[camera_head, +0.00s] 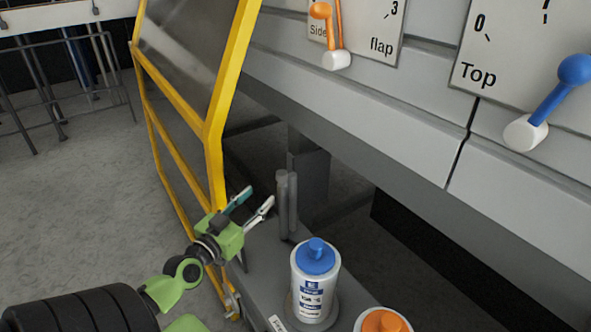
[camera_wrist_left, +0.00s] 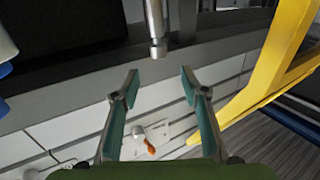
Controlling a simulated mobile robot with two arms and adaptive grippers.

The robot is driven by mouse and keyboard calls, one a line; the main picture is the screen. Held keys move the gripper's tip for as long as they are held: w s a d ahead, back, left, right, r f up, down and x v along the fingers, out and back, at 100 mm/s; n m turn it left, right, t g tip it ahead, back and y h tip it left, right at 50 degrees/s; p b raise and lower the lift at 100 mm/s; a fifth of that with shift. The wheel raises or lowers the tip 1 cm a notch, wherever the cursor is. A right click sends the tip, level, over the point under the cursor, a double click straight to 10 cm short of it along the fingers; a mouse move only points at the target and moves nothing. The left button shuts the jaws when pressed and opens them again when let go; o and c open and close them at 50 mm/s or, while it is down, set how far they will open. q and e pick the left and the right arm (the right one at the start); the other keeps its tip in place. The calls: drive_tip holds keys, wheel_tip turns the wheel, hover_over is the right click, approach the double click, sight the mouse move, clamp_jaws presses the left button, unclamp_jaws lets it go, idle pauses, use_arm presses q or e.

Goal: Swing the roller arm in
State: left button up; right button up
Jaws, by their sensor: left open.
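A pair of upright grey rods, which look like the roller arm (camera_head: 287,200), stands on the grey ledge just right of my left gripper (camera_head: 257,200) in the head view. My left gripper is open and empty, its two teal-lined fingers pointing toward the rods without visibly touching them. In the left wrist view, a metal rod end (camera_wrist_left: 157,48) hangs in from the top, ahead of the gap between the open fingertips (camera_wrist_left: 160,76). A second, darker rod shows beside it. The arm's pivot is not clear in either view. My right gripper is not in view.
A yellow-framed guard door (camera_head: 214,160) stands just left of and behind my gripper. A white bottle with a blue cap (camera_head: 315,285) stands on the ledge, with an orange-capped one (camera_head: 382,321) nearer. Orange (camera_head: 330,25) and blue (camera_head: 555,95) levers are on the panel above.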

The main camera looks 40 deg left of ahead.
sight(279, 178)
use_arm(q)
drive_tip(key=w, duration=0.3)
drive_tip(key=w+a, duration=0.1)
drive_tip(key=w, duration=0.3)
drive_tip(key=w+p, duration=0.1)
drive_tip(key=w, duration=0.3)
drive_tip(key=shift+a+r, duration=0.1)
drive_tip(key=shift+a, duration=0.25)
drive_tip(key=shift+w+a, duration=0.15)
drive_tip(key=shift+w, duration=0.65)
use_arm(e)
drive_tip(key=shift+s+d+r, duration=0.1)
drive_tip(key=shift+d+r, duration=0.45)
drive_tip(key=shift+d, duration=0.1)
use_arm(q)
clamp_jaws()
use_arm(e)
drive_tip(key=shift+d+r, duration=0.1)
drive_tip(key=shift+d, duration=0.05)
